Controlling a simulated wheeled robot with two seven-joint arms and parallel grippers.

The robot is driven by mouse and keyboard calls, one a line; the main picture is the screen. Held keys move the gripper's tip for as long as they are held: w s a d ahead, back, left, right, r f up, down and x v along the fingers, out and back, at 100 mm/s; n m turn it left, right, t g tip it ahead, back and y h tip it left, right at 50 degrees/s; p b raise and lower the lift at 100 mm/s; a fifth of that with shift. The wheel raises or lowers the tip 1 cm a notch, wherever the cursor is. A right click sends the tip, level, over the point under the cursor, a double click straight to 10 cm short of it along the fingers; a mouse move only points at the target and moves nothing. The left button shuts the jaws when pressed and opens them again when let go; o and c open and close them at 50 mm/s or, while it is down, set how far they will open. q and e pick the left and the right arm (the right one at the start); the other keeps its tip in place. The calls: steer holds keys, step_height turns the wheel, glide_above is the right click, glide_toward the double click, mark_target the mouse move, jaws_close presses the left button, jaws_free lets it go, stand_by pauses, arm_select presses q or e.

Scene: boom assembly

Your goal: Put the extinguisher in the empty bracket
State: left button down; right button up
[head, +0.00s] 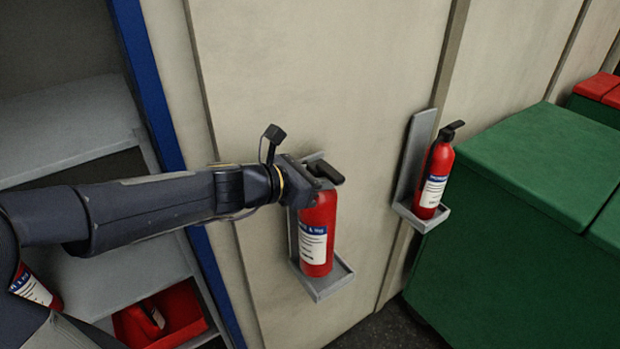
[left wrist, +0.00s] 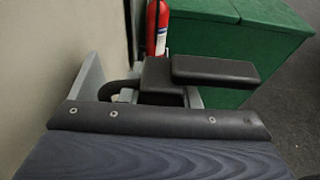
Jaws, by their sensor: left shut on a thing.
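A red extinguisher (head: 317,236) with a white and blue label stands upright in the near grey wall bracket (head: 326,283), over its bottom tray. My left gripper (head: 308,180) is at its top, shut on it near the neck; the fingers are mostly hidden. In the left wrist view the black handle (left wrist: 214,70) of this extinguisher shows just beyond the gripper, with the grey bracket (left wrist: 88,78) beside it. I cannot tell whether its base touches the tray. A second extinguisher (head: 436,175) stands in the right bracket (head: 413,165). My right gripper is not in view.
A green bin (head: 510,230) stands at the right, close to the second bracket. At the left is a blue-edged shelf unit (head: 150,90) with a red box (head: 185,312) low down. Another extinguisher (head: 32,287) is partly hidden behind my arm. Bare wall lies between the brackets.

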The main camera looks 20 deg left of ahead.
arm_select(q)
steer(key=w+f, duration=0.1)
steer(key=f, duration=0.1)
steer(key=w+f+b, duration=0.1)
steer(key=f, duration=0.1)
steer(key=w+d+f+b, duration=0.1)
steer(key=f, duration=0.1)
stand_by(0.3)
steer(key=shift+f+b, duration=0.25)
steer(key=shift+b, duration=0.1)
steer(key=c, duration=1.1)
jaws_free()
steer(key=shift+s+f, duration=0.15)
steer(key=shift+f, duration=0.05)
